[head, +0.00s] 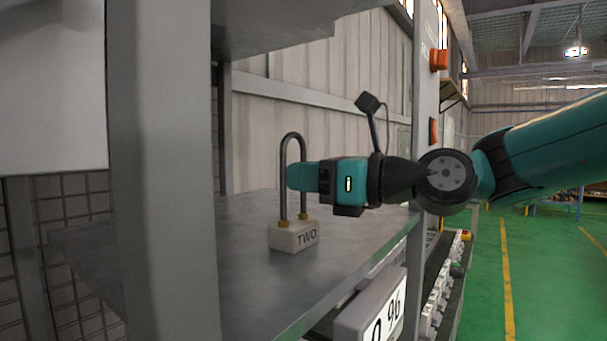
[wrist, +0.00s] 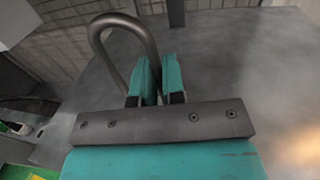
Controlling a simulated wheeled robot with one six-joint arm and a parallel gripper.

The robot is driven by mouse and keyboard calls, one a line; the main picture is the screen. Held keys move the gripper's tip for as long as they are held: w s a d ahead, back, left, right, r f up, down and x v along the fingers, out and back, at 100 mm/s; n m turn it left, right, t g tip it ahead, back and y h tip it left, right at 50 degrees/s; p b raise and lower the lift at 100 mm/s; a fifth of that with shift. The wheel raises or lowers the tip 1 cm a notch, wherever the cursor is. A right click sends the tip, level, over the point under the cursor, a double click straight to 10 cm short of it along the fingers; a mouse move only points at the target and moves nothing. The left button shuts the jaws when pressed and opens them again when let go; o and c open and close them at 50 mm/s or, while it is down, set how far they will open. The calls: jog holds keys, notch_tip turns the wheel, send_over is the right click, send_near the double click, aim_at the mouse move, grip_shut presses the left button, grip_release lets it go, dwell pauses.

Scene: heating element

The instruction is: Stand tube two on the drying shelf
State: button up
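Tube two is a dark grey upside-down U-shaped tube (head: 284,165) on a white block base (head: 293,236) marked TWO. It stands upright on the grey metal shelf (head: 250,300), and its base appears to rest on the surface. My gripper (head: 296,178) reaches in from the right at the tube's right leg, above the base. In the wrist view, the tube's arch (wrist: 112,20) rises left of the teal fingers (wrist: 158,78), and one leg runs down between them. The fingers look closed on that leg. The lower tube and base are hidden in the wrist view.
A grey upright post (head: 160,170) stands at the left, and another shelf (head: 275,25) hangs above. A display reading 0.96 (head: 385,315) sits at the front edge. The shelf around the base is clear. Green floor (head: 545,290) lies to the right.

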jog(key=o, duration=0.4)
jog(key=shift+c, duration=0.2)
jog(key=shift+r, duration=0.2)
jog(key=b+v, duration=0.3)
jog(key=v, duration=0.9)
jog(key=shift+b, duration=0.35)
